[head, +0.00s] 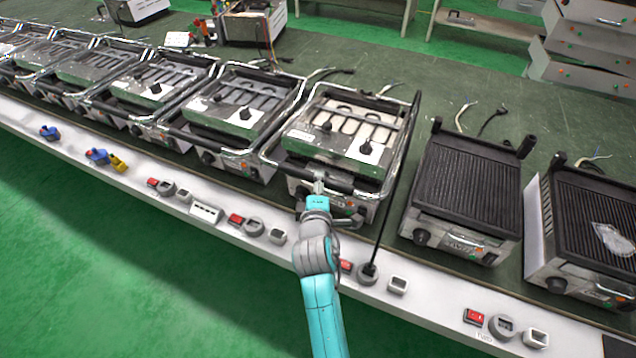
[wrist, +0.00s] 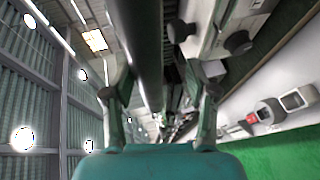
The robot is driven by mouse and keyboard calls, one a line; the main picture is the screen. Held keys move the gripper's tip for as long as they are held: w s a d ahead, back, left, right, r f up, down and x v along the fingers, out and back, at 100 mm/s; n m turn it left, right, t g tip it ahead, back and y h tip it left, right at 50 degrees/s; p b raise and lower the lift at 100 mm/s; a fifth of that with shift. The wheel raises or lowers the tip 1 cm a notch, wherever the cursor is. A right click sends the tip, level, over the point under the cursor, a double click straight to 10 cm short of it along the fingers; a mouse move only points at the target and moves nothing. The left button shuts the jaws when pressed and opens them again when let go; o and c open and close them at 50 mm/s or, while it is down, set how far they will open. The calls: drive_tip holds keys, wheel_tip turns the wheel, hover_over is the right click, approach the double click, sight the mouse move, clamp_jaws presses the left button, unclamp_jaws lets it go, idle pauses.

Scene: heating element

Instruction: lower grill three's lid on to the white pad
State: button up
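The grill in front of my arm, which I take to be grill three, has a silver lid (head: 345,129) that looks lowered, close to level over its base. Its black handle bar (head: 345,184) crosses the front. My gripper (head: 318,183) is at this bar. In the wrist view a dark bar (wrist: 138,50) runs between the two fingers of my gripper (wrist: 162,88), which stand apart. A gap shows between the bar and the right finger. I cannot make out a separate white pad; the lid hides the base beneath.
Similar lidded grills (head: 240,108) stand in a row to the left. Two ribbed plates without visible lids, the nearer one (head: 468,185) and another (head: 598,222), stand right. A white ledge (head: 215,222) with red switches and sockets runs along the front. A black cable (head: 388,225) descends beside the grill.

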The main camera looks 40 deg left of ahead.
drive_tip(key=shift+r, duration=0.2)
drive_tip(key=v, duration=1.2)
drive_tip(key=shift+f, duration=0.1)
drive_tip(key=s+d+f+m+t+h, duration=0.1)
drive_tip(key=s+d+f+m, duration=0.25)
drive_tip(key=d, duration=0.65)
drive_tip(key=s+d+f+m+h, duration=0.1)
drive_tip(key=s+d+f+m, duration=0.25)
drive_tip(key=d, duration=0.65)
drive_tip(key=s+d+f+m+t+h, duration=0.1)
drive_tip(key=s+d+f+m, duration=0.2)
drive_tip(key=d, duration=0.7)
drive_tip(key=s+d+r+m+h, duration=0.3)
drive_tip(key=s+d+m, duration=0.4)
drive_tip(key=s, duration=0.3)
drive_tip(key=s+d+r+m+h, duration=0.3)
drive_tip(key=s+d+m, duration=0.4)
drive_tip(key=s, duration=0.3)
drive_tip(key=shift+d+r+t, duration=0.3)
drive_tip(key=shift+d+r, duration=0.15)
drive_tip(key=shift+d, duration=0.2)
